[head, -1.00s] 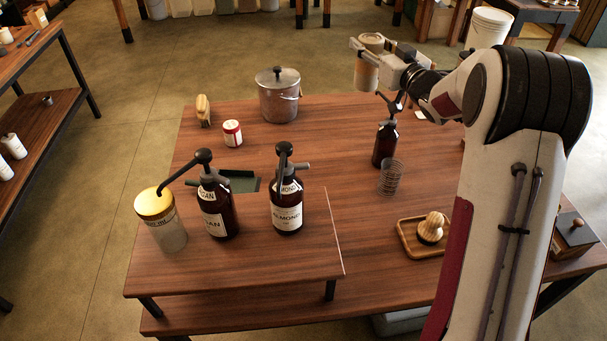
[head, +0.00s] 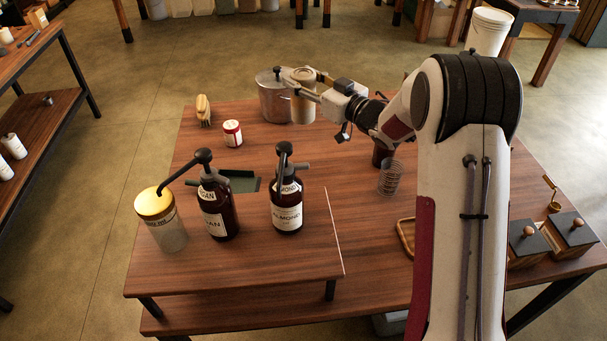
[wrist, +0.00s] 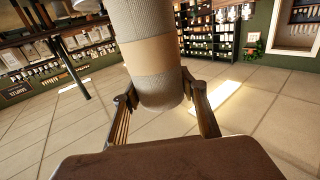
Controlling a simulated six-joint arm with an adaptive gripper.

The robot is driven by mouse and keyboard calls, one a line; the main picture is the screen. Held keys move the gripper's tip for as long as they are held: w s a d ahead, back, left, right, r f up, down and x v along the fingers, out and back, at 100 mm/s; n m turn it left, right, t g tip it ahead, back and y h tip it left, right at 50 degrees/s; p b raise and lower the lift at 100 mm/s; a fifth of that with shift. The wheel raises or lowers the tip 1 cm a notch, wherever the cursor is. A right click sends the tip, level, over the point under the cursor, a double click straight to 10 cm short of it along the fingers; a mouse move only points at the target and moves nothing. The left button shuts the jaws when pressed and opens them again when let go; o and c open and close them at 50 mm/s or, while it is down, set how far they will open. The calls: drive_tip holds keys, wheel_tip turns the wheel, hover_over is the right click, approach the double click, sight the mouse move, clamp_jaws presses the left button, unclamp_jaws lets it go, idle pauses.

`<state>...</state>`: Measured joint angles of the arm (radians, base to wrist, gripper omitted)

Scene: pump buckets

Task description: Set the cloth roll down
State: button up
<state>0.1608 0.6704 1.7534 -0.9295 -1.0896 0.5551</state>
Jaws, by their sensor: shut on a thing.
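The lidded metal pot (head: 273,98) is close to the roll. A brush (head: 203,109) and a red-white jar (head: 232,133) stand left of it. Brown pump bottles (head: 286,205) and a gold-lidded jar (head: 161,220) stand nearer. A wire coil (head: 390,178) sits right. The table's middle is clear.

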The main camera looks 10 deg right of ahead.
sight(303, 116)
wheel_tip(303, 116, down, 11)
idle(0.3)
wheel_tip(303, 116, down, 6)
idle(0.8)
drive_tip(key=shift+f, duration=0.2)
drive_tip(key=shift+f, duration=1.9)
drive_tip(key=o, duration=1.1)
drive_tip(key=shift+d, duration=0.15)
